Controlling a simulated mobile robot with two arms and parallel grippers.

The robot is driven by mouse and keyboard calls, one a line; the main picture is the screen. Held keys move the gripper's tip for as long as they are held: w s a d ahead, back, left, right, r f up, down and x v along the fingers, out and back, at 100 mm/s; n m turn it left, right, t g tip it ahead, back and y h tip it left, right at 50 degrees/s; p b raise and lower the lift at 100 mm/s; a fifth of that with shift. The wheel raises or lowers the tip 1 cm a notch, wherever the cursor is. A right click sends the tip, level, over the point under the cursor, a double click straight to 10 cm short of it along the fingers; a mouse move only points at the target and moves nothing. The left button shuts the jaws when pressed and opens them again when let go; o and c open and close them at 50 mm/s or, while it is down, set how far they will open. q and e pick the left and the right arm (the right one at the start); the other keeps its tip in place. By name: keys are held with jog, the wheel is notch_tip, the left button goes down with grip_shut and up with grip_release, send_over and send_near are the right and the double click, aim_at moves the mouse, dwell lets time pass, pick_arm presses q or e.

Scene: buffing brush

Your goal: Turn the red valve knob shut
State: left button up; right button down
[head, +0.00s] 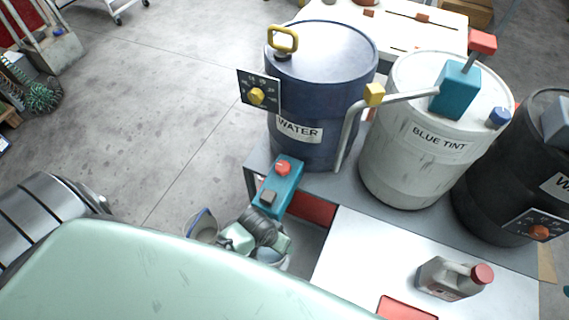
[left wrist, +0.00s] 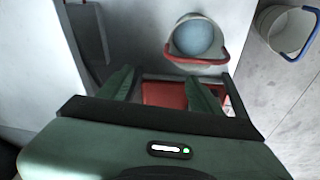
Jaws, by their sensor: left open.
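A red block-shaped knob (head: 482,42) sits on a stem above a teal valve block (head: 455,90) on the white BLUE TINT drum (head: 412,130). A grey pipe (head: 405,97) runs from the block to a yellow piece (head: 374,95) and bends down. My left gripper shows in the left wrist view (left wrist: 160,88), open and empty, with green fingers apart. In the head view it is low by the buckets, partly hidden, well away from the red knob. My right gripper is not in view.
A teal box with a round red button (head: 283,168) is at the table's left edge. A blue WATER drum (head: 320,95), a dark drum with an orange dial (head: 540,232) and a grey jug (head: 450,278) stand around. A bucket with blue contents (left wrist: 198,38) is near my left gripper.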

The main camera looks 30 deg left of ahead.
pick_arm(q)
notch_tip(320, 180, up, 8)
jog(key=w+d, duration=0.2)
jog(key=w, duration=0.1)
notch_tip(320, 180, up, 12)
jog(key=n+g+y, duration=0.1)
jog(key=n+g, duration=0.2)
jog(key=n, duration=0.4)
send_over(283, 166)
jog(key=shift+f+b, duration=0.15)
jog(key=shift+b, duration=0.25)
notch_tip(283, 166, down, 8)
jog(key=shift+r+b, duration=0.25)
jog(key=shift+b, duration=0.15)
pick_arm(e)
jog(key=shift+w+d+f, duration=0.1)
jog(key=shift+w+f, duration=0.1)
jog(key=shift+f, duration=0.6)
